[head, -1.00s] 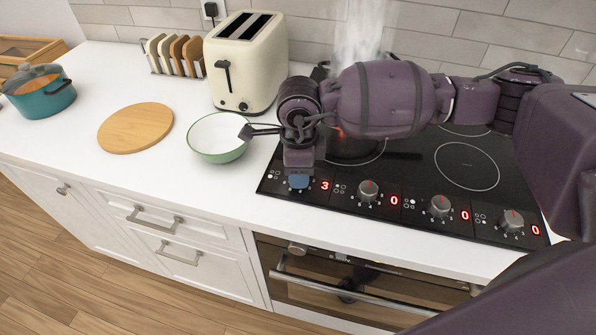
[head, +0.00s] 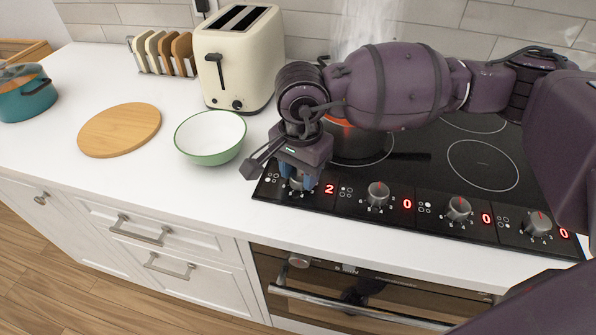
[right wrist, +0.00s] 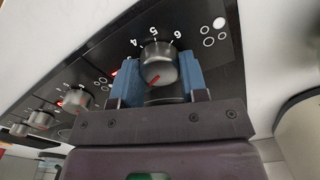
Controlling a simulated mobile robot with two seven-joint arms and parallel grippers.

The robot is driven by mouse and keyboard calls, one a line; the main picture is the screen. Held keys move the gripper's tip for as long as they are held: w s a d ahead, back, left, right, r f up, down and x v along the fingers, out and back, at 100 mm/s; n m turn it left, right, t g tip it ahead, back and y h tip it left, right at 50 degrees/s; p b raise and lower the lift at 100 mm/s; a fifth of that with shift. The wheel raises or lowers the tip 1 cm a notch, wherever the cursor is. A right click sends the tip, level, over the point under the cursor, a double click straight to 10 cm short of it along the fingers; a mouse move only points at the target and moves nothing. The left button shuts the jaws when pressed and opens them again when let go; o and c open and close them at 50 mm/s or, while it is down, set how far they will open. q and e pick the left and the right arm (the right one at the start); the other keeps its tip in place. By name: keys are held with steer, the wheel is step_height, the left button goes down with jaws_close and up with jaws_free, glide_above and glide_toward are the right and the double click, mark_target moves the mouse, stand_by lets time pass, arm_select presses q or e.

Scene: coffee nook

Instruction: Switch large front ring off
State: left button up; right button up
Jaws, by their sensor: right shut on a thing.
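The cooktop (head: 430,215) is a black glass hob with a row of grey knobs and red digits along its front edge. My right gripper (head: 297,186) is at the leftmost knob (right wrist: 160,68), its blue fingers on either side of it, shut on it. The display (head: 329,189) beside this knob reads 2. The knob's red mark shows in the right wrist view. The other displays, such as the one by the second knob (head: 378,194), read 0. My left gripper is not in view.
A green-rimmed white bowl (head: 210,137) stands close left of my right gripper. Steam rises behind my arm.

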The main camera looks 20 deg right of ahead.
steer(key=n+b, duration=0.1)
steer(key=n, duration=0.1)
steer(key=shift+f+n, duration=0.2)
steer(key=shift+n, duration=0.2)
steer(key=n+b, duration=0.2)
steer(key=n, duration=0.1)
steer(key=shift+w+n, duration=0.1)
steer(key=shift+n, duration=0.2)
steer(key=shift+n+b, duration=0.85)
steer(key=shift+n, duration=0.05)
steer(key=n+b, duration=0.2)
steer(key=n, duration=0.2)
steer(key=shift+r+b, duration=0.1)
steer(key=shift+b, duration=0.2)
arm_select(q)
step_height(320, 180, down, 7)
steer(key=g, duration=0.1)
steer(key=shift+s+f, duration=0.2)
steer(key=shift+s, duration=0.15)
arm_select(e)
steer(key=shift+n, duration=0.3)
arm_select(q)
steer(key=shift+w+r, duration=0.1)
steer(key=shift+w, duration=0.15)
arm_select(e)
steer(key=shift+r, duration=0.15)
